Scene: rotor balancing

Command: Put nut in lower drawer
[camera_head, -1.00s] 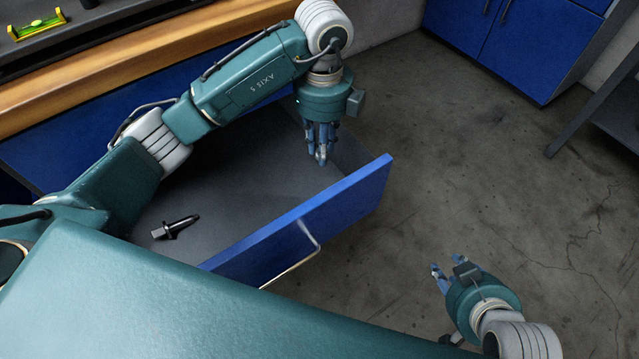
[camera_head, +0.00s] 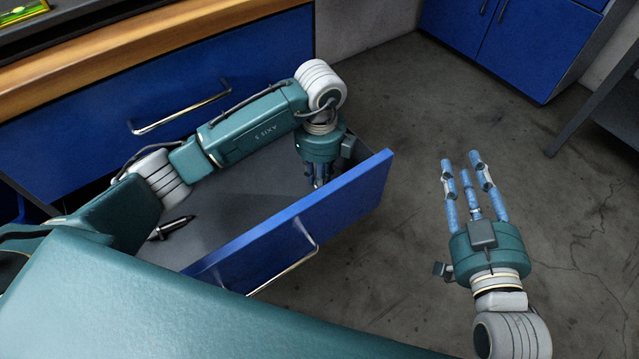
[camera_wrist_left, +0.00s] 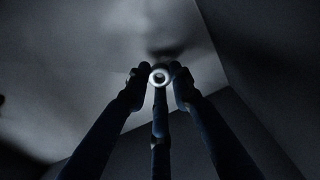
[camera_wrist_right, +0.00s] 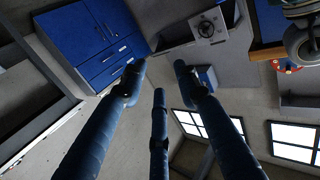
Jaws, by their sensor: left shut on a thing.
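The lower drawer (camera_head: 345,208) is pulled open, with its blue front and metal handle facing the lower right. My left gripper (camera_head: 318,180) reaches down inside it near the right end, its fingertips partly behind the drawer front. In the left wrist view my left gripper (camera_wrist_left: 160,75) is shut on the nut (camera_wrist_left: 159,77), a small pale ring between the fingertips, above the dark drawer floor. The nut is hidden in the head view. My right gripper (camera_head: 468,165) is open and empty, fingers spread and raised, right of the drawer.
A dark tool-like part with a pointed end (camera_head: 175,227) lies on the drawer floor at the left. A closed blue drawer (camera_head: 130,95) sits above, under the wooden worktop (camera_head: 150,55). Bare concrete floor (camera_head: 420,110) is to the right.

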